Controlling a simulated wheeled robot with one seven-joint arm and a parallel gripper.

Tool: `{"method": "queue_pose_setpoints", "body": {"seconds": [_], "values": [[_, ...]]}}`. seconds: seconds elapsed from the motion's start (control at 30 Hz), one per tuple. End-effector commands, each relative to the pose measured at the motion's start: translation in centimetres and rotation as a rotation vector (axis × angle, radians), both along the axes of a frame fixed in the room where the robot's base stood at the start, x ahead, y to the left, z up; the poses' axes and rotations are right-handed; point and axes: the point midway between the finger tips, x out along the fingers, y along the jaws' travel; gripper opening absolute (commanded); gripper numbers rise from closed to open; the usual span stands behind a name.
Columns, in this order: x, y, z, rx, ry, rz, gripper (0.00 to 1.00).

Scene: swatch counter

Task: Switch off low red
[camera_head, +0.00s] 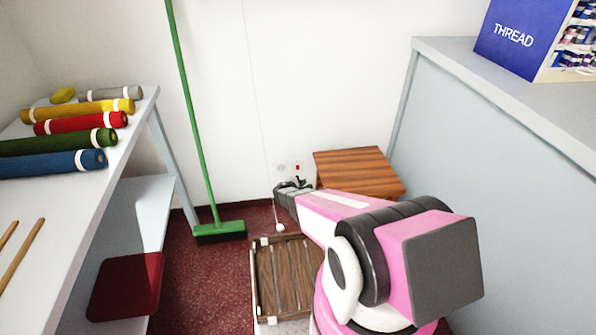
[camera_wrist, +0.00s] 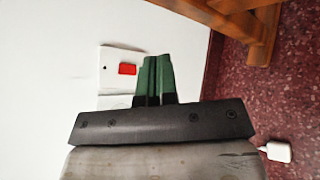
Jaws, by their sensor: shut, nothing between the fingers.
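A small red switch (camera_head: 297,167) sits on a white plate low on the back wall. In the wrist view the red switch (camera_wrist: 127,69) is a rocker on its white plate (camera_wrist: 119,56), just left of my fingers. My gripper (camera_head: 300,181) is low by the wall, close below the switch in the head view. Its green fingers (camera_wrist: 157,60) are together with nothing between them. I cannot tell whether they touch the plate. My gripper hides part of the plate's lower area. Which way the rocker is tipped is too small to tell.
A wooden stool (camera_head: 358,172) stands right of the switch. A slatted wooden crate (camera_head: 283,277) is on the floor under my arm. A green broom (camera_head: 193,110) leans on the wall at left. A white plug (camera_wrist: 278,151) lies on the red floor. A grey counter (camera_head: 490,150) bounds the right.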

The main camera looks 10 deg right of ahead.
Motion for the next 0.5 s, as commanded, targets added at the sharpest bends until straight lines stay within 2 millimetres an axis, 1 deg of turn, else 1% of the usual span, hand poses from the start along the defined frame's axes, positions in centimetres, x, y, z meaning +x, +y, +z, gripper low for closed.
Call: {"method": "queue_pose_setpoints", "body": {"seconds": [0.17,0.27,0.5], "values": [[0.9,0.0,-0.2,0.001,-0.001,0.0,0.0],[1.8,0.0,-0.4,0.0,0.0,0.0,0.0],[4.7,0.0,-0.8,0.001,-0.001,-0.001,0.0]]}}
